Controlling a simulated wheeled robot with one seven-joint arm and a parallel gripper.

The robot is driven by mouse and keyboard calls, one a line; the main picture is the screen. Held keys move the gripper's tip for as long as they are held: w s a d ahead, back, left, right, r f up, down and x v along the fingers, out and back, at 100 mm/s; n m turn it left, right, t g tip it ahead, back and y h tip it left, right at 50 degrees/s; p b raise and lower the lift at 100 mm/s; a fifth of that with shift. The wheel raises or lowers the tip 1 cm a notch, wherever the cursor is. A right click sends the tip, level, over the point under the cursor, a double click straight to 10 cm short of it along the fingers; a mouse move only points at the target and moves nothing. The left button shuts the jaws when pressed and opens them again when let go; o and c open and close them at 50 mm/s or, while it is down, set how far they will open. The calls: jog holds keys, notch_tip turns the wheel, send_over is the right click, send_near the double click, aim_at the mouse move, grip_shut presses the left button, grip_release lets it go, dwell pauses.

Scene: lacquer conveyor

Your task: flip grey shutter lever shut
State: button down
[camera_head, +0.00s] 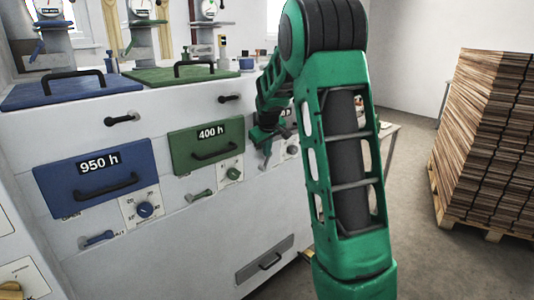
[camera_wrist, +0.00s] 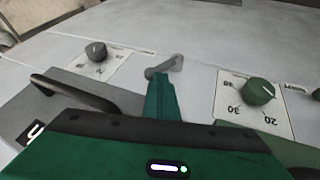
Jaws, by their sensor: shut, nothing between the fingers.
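The grey shutter lever (camera_wrist: 165,67) shows in the wrist view as a small grey handle on the white machine front, between the grey knob (camera_wrist: 96,51) and the green knob (camera_wrist: 259,91). My gripper (camera_wrist: 158,80) is shut and empty, with its fingertips right at the lever in the picture. I cannot tell whether they touch it.
The green drawer (camera_head: 206,147) and blue drawer (camera_head: 95,176) lie to the left, with a green lever (camera_head: 200,195) and blue lever (camera_head: 98,238) below. A grey drawer handle (camera_wrist: 72,92) lies close beside my gripper. Stacked boards (camera_head: 485,140) stand at the right.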

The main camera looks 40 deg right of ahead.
jog(key=shift+w+d+f, duration=0.1)
jog(key=shift+d, duration=1)
jog(key=v, duration=1)
jog(key=shift+a+r, duration=0.2)
jog(key=shift+r, duration=0.05)
jog(key=s+a+f+m+g+y, duration=0.1)
jog(key=s+a, duration=0.4)
jog(key=s, duration=0.8)
jog(key=s+a+f+m+g+y, duration=0.1)
jog(key=s+a+f, duration=0.4)
jog(key=s, duration=0.9)
jog(key=s+a+f+m+g+y, duration=0.1)
jog(key=s+a+f+m+g, duration=0.2)
jog(key=s, duration=1)
jog(key=a+f+m, duration=0.1)
jog(key=a, duration=0.1)
jog(key=shift+s+a+y, duration=0.15)
jog(key=shift+a+y, duration=0.25)
jog(key=shift+f, duration=0.1)
